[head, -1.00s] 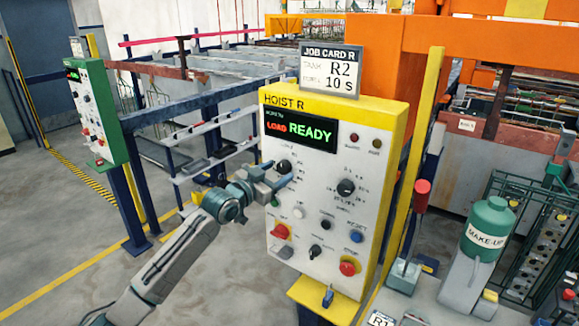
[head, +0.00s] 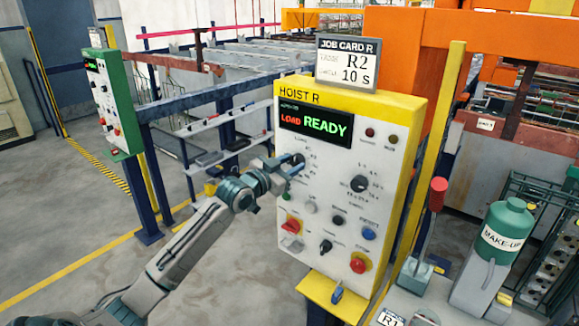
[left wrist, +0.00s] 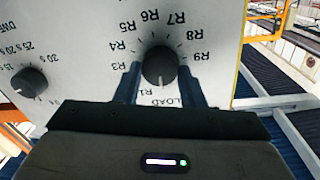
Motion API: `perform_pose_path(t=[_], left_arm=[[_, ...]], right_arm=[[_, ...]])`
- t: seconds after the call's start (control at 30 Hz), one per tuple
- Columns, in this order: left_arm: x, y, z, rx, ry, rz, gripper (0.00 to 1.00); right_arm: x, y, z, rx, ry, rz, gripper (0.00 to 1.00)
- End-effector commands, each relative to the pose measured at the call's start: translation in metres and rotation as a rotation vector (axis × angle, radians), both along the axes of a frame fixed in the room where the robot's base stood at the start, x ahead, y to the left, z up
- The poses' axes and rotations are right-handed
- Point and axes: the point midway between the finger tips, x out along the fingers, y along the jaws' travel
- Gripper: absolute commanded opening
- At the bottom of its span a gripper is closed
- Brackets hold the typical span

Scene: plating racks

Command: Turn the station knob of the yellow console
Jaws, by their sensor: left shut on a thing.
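The yellow console (head: 352,102), labelled HOIST R, stands in the middle of the head view with a pale front panel. Its display (head: 315,124) reads LOAD in red and READY in green. The black station knob (left wrist: 160,65) is ringed by labels LOAD and R1 to R9 in the left wrist view. Its white mark points down, close to LOAD. My left gripper (left wrist: 160,86) is shut on the knob, one finger on each side. In the head view my left gripper (head: 282,172) partly hides the knob (head: 298,159). My right gripper is out of view.
A job card (head: 347,63) above the console reads R2, 10 s. Another black knob (head: 359,184), a red button (head: 358,265) and several switches sit nearby. A green console (head: 107,100) stands left. A make-up container (head: 507,228) stands right. Open floor lies front left.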

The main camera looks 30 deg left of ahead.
Motion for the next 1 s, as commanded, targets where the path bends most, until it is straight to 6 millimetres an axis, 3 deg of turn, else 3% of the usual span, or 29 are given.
perform_pose_path(t=[0.5,1.0], left_arm=[[0.001,0.000,-0.001,0.408,-0.034,0.002,0.13],[0.001,0.000,0.003,0.827,-0.068,0.005,0.13]], right_arm=[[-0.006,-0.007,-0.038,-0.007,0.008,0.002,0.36],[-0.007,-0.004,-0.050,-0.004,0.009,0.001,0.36]])
